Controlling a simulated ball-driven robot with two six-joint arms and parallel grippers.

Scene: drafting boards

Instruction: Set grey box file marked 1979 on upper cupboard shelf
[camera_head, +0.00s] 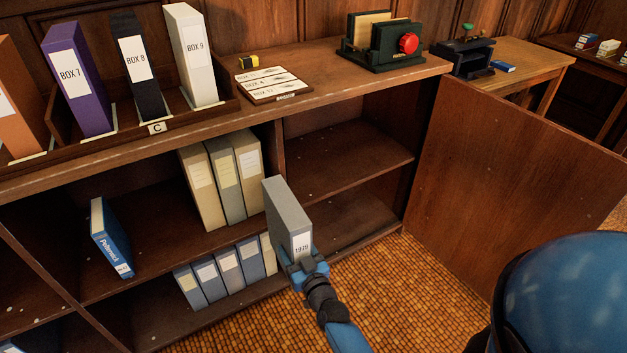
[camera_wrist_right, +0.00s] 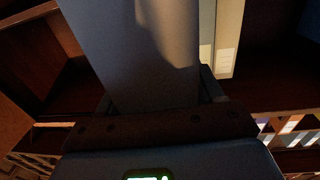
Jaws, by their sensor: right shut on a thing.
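The grey box file (camera_head: 288,215), with a white label reading 1979, is in my right gripper (camera_head: 303,268). The gripper is shut on its lower front end and holds it upright in the air, in front of the cupboard. In the right wrist view the file (camera_wrist_right: 135,60) fills the middle, rising from the jaws. The upper cupboard shelf (camera_head: 345,155) is bare in the right-hand bay. In the middle bay, the same level holds a few cream and grey files (camera_head: 222,180) and a leaning blue book (camera_head: 110,240). My left gripper is not in view.
An open cupboard door (camera_head: 520,170) stands at the right. Several blue-grey files (camera_head: 220,272) fill part of the lower shelf. On the cupboard top are boxes in a tray (camera_head: 220,113), a label board (camera_head: 272,86) and a green rack with a red knob (camera_head: 382,45).

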